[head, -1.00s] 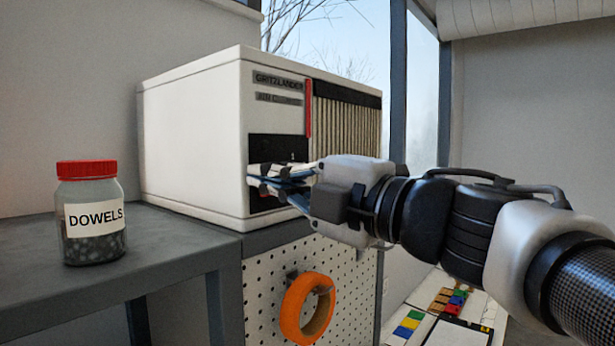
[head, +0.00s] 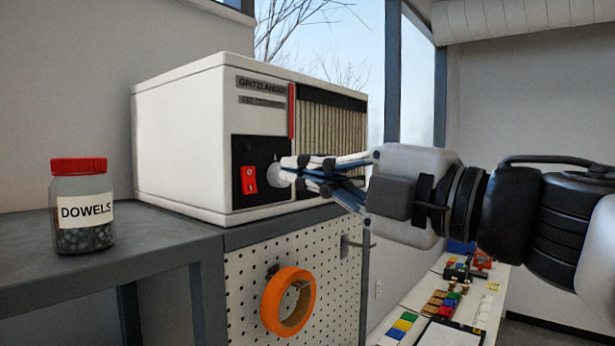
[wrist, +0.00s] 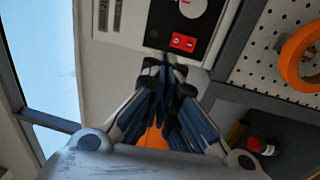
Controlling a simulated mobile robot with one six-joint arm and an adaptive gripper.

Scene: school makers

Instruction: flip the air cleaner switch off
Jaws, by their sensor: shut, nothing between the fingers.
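The air cleaner (head: 185,135) is a white box with a grille, standing on the grey bench. Its black front panel holds a red rocker switch (head: 249,180) marked 0 and 1, with a pale round knob (head: 274,175) to the switch's right. My gripper (head: 287,170) is shut and empty, its fingertips by the knob in the head view; I cannot tell whether they touch it. In the wrist view the red switch (wrist: 184,42) and the knob (wrist: 192,8) lie just beyond my shut fingertips (wrist: 168,62).
A jar labelled DOWELS (head: 82,207) with a red lid stands on the bench (head: 150,248) at left. An orange tape roll (head: 289,300) hangs on the pegboard (head: 245,290) below the cleaner. Coloured blocks lie on a lower surface at right.

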